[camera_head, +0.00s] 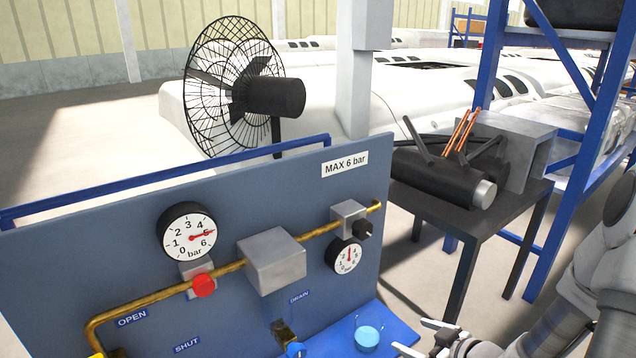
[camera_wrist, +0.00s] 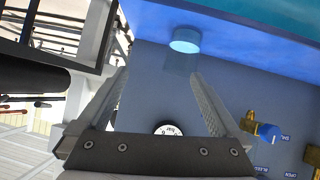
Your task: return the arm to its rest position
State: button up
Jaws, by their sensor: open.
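My gripper (camera_head: 416,338) is at the bottom right of the head view, in front of the right end of the blue panel (camera_head: 130,250). In the wrist view its two fingers (camera_wrist: 158,76) stand wide apart with nothing between them. A light blue round cup (camera_head: 367,339) is on the blue ledge (camera_head: 395,325) just left of the gripper. The cup also shows beyond the fingertips in the wrist view (camera_wrist: 185,40), apart from them. My arm comes in from the right edge. Its rest position is not marked in either view.
The panel carries a brass pipe (camera_head: 140,310), a large gauge (camera_head: 188,233), a small gauge (camera_head: 347,257), a red knob (camera_head: 203,286), a black knob (camera_head: 362,229) and a blue-handled drain valve (camera_head: 295,350). A dark table (camera_head: 470,235) and blue rack (camera_head: 558,230) stand behind, near my arm.

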jog(key=w+d+r+m+h, duration=0.15)
jog(key=r+h, duration=0.25)
jog(key=r, duration=0.6)
jog(key=d+r+m+h, duration=0.1)
jog(key=d+r+h, duration=0.25)
jog(key=r, duration=0.75)
jog(key=s+a+r+m+g+y, duration=0.1)
jog(key=s+a+r+m+g, duration=0.1)
jog(key=s+a, duration=0.7)
jog(key=s+a+r+m+g+y, duration=0.25)
jog(key=s+a, duration=0.25)
jog(key=s, duration=0.7)
notch_tip(320, 180, up, 19)
jog(key=h+p, duration=0.1)
jog(key=p, duration=1.8)
jog(key=shift+w, duration=0.15)
jog(key=shift+d+r, duration=0.1)
